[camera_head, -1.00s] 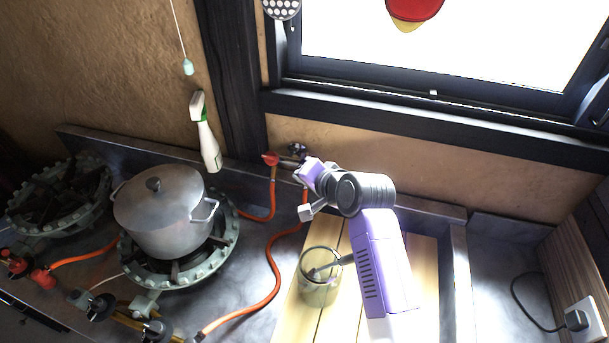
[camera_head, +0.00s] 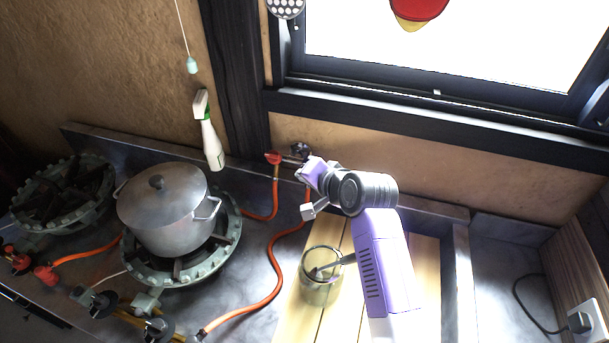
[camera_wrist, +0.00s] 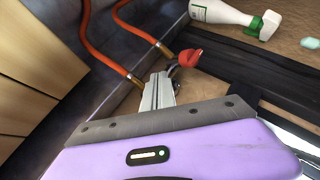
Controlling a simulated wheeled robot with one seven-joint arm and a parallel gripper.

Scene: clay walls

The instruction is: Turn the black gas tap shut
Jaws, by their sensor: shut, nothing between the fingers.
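The black gas tap (camera_head: 301,150) is a small dark knob on the pipe fitting at the clay wall, below the window. A red tap (camera_head: 273,157) sits on the same fitting to its left, and it also shows in the wrist view (camera_wrist: 190,57). My gripper (camera_wrist: 160,76) is shut and empty, its fingertips close to the fitting. In the head view my gripper's purple hand stands just right of and below the black tap. In the wrist view the fingers and hand hide most of the black tap. I cannot tell whether they touch it.
Orange hoses (camera_head: 275,255) run from the fitting towards the stove. A lidded pot (camera_head: 165,225) stands on a burner at left. A spray bottle (camera_head: 208,135) is by the wall. A glass jar (camera_head: 318,285) stands on the wooden boards below my arm.

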